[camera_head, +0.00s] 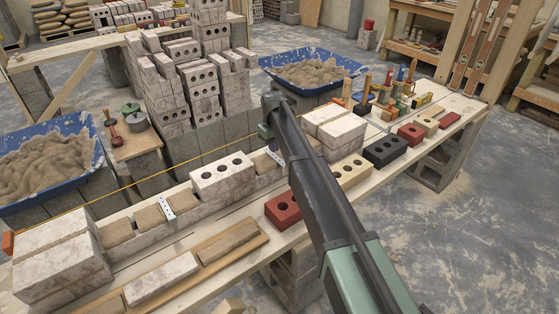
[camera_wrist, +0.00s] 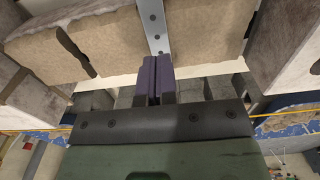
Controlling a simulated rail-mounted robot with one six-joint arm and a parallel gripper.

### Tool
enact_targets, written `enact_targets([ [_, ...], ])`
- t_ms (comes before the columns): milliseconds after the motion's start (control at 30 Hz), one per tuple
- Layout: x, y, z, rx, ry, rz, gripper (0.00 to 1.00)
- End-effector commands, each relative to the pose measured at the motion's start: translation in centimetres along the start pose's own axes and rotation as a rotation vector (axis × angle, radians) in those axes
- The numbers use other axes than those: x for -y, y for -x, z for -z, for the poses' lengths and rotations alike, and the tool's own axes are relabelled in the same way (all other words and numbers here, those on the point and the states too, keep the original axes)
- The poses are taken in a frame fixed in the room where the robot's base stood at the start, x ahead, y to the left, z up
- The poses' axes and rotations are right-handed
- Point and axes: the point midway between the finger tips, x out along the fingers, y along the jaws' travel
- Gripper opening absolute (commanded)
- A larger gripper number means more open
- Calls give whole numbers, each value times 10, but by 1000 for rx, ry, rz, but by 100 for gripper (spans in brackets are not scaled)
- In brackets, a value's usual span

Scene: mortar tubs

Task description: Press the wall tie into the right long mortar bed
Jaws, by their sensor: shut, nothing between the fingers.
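A perforated metal wall tie (camera_head: 274,157) lies across the right mortar bed (camera_head: 262,163), just right of the white three-hole brick on the wall. In the wrist view the tie (camera_wrist: 154,28) runs up from my fingertips, with tan mortar (camera_wrist: 100,48) on both sides of it. My gripper (camera_head: 266,143) is over this tie, partly hidden behind my arm in the head view. Its purple fingers (camera_wrist: 152,72) are shut together and empty, at the tie's near end. I cannot tell if they touch it. A second tie (camera_head: 167,207) lies on the left mortar.
The white three-hole brick (camera_head: 222,175) stands left of the tie, and stacked pale blocks (camera_head: 335,125) stand to its right. A yellow string line (camera_head: 150,180) runs along the wall. A red brick (camera_head: 283,208) sits in front. Blue mortar tubs (camera_head: 315,91) stand behind.

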Motion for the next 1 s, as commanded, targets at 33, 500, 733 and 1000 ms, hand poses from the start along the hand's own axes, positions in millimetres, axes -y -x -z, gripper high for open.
enact_targets([
  [33, 0, 0, 0, 0, 0, 0, 0],
  [500, 0, -9, 0, 0, 0, 0, 0],
  [733, 0, -14, 0, 0, 0, 0, 0],
  [1000, 0, -21, 0, 0, 0, 0, 0],
])
